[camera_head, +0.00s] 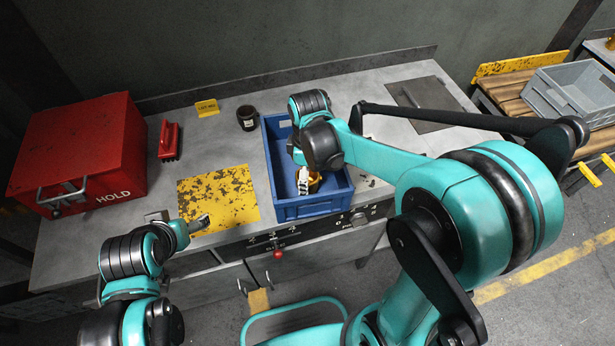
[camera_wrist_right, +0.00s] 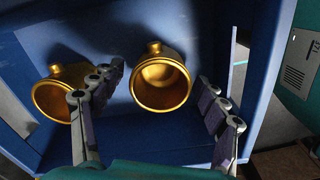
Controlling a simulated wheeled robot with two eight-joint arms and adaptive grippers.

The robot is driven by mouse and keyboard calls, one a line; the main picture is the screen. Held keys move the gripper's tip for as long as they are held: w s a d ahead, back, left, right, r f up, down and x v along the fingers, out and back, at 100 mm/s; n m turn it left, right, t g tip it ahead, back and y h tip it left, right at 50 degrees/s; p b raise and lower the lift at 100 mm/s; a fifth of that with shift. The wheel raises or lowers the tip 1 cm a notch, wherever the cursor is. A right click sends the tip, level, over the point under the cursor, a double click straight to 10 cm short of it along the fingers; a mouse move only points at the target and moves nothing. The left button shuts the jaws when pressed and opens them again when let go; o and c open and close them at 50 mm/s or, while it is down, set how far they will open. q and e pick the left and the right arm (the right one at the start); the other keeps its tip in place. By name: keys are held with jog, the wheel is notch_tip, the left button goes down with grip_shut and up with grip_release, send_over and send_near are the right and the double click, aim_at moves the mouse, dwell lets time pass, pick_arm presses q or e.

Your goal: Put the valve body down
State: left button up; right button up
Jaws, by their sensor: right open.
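Two brass valve bodies lie in the blue crate (camera_head: 300,211). In the right wrist view, one valve body (camera_wrist_right: 160,82) sits between the fingers of my right gripper (camera_wrist_right: 160,80), its round mouth facing the camera. The fingers are open, with visible gaps on both sides. The other valve body (camera_wrist_right: 60,92) is left of it, partly behind the left finger. In the head view my right gripper (camera_head: 303,183) reaches down into the crate, and a bit of brass (camera_head: 315,182) shows beside it. My left gripper (camera_head: 200,223) hangs near the bench's front edge; its jaw opening is unclear.
A red HOLD box (camera_head: 82,155), a red brush-like item (camera_head: 169,140), a worn yellow mat (camera_head: 218,199) and a dark cup (camera_head: 247,118) are left of the crate. A grey bin (camera_head: 572,92) stands on a wooden rack at right. The crate walls surround my right gripper closely.

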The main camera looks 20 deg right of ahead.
notch_tip(320, 180, up, 11)
jog(key=p, duration=0.3)
jog(key=s+d+m+t, duration=0.1)
jog(key=s+m+t, duration=0.1)
jog(key=s+m, duration=0.1)
jog(key=s+d+r+m+t, duration=0.1)
jog(key=s+m+t, duration=0.1)
jog(key=s+m, duration=0.1)
jog(key=s+d+m+t, duration=0.2)
jog(key=s+m, duration=0.1)
jog(key=m, duration=0.1)
jog(key=shift+s+d+r+m, duration=0.1)
jog(key=shift+r+m, duration=0.05)
jog(key=shift+m, duration=0.25)
jog(key=shift+s+d+f+m+t, duration=0.25)
jog(key=shift+s+m+t, duration=0.3)
jog(key=shift+m, duration=0.45)
jog(key=shift+w, duration=0.15)
jog(key=shift+f+b, duration=0.35)
jog(key=shift+f, duration=0.2)
